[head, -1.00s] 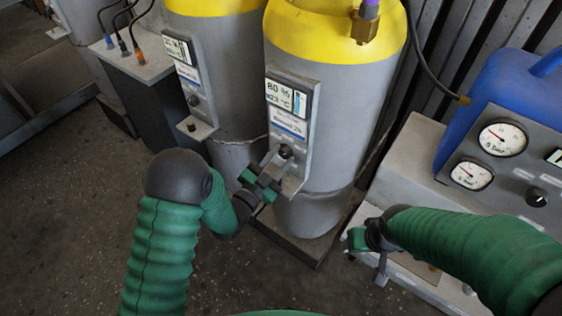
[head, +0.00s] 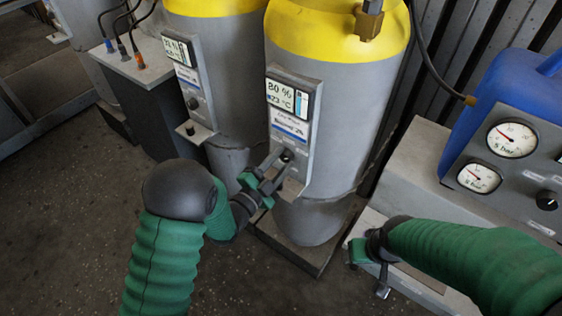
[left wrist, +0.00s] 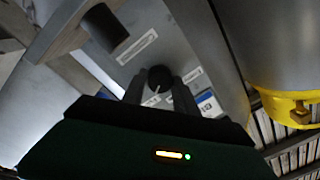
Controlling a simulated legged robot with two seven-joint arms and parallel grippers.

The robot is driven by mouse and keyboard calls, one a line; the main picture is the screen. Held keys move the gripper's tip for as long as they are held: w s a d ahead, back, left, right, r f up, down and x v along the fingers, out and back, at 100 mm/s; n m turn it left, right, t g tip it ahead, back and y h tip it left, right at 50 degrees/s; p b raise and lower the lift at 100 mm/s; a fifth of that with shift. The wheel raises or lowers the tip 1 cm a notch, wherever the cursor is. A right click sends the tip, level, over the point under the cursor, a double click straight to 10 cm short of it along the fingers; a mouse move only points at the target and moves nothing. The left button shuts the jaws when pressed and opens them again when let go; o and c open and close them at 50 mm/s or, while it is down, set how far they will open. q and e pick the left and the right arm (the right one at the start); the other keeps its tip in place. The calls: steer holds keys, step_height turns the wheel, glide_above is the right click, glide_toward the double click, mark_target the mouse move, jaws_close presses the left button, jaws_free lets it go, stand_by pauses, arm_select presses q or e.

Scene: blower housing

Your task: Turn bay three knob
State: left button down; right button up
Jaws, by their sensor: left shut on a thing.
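The near grey cylinder with a yellow top (head: 335,130) carries a front panel with a readout showing 80 % and 23 °C (head: 280,95). A small black knob (head: 287,155) sits low on this panel, under a blue-striped label too small to read. My left gripper (head: 280,160) is shut on the knob, its fingers partly hiding it. In the left wrist view the black knob (left wrist: 160,77) with a white pointer mark lies between the two dark fingertips (left wrist: 160,88). My right gripper (head: 368,262) hangs at the lower right, away from the panel; its jaw opening is unclear.
A second cylinder (head: 225,70) with its own panel and knob (head: 192,103) stands to the left. A dark stub (left wrist: 105,28) stands near the knob in the left wrist view. A blue unit with gauges (head: 511,139) is on the right. Floor (head: 60,200) is clear at lower left.

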arm_select(q)
steer(key=shift+s+d+f, duration=0.1)
steer(key=shift+s+f, duration=0.05)
steer(key=shift+f, duration=0.15)
steer(key=c, duration=1.2)
jaws_free()
steer(key=shift+o, duration=1.2)
steer(key=shift+r, duration=0.2)
steer(key=p+v, duration=0.1)
steer(key=v, duration=1.6)
steer(key=shift+p, duration=0.35)
